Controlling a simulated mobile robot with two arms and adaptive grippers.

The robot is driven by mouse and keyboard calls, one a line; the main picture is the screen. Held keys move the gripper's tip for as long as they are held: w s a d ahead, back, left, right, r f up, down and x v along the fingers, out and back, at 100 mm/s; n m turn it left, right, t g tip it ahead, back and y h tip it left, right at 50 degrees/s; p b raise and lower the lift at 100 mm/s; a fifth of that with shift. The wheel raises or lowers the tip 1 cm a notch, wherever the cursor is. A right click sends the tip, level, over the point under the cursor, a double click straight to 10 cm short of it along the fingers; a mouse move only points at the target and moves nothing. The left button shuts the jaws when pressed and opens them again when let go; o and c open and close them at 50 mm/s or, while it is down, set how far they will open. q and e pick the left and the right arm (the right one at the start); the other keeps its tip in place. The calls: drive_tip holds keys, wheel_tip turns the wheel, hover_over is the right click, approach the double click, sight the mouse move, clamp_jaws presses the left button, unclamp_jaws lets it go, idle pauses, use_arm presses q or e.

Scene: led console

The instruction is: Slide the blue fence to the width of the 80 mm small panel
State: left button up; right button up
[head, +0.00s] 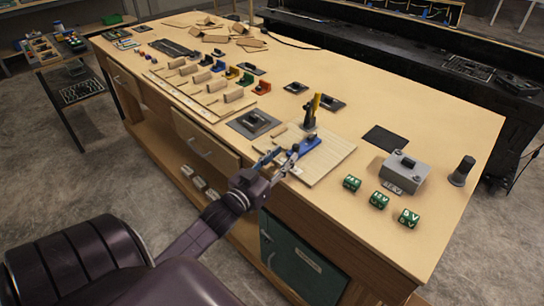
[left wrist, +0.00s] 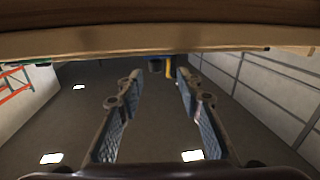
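The blue fence (head: 303,147) sits on a light wooden board (head: 328,162) near the front edge of the bench. A black and yellow upright part (head: 311,108) stands just behind it. My left gripper (head: 286,152) is at the board's front left, with its fingertips close to the fence's near left end; I cannot tell whether they touch. In the left wrist view the two fingers (left wrist: 160,80) are apart with nothing between them. A small blue piece (left wrist: 153,64) shows beyond the tips. I cannot tell which piece is the 80 mm small panel. My right gripper is not in view.
A grey box (head: 404,174), several green blocks (head: 379,200) and a dark cylinder (head: 462,171) stand right of the board. A rack of wooden pieces (head: 200,91) and coloured clamps lies left. Open bench top (head: 400,110) lies behind. The bench's front edge (head: 345,235) is below my gripper.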

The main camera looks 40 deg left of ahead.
use_arm(q)
drive_tip(key=s, duration=0.5)
drive_tip(key=shift+s+d, duration=0.2)
drive_tip(key=shift+s, duration=0.1)
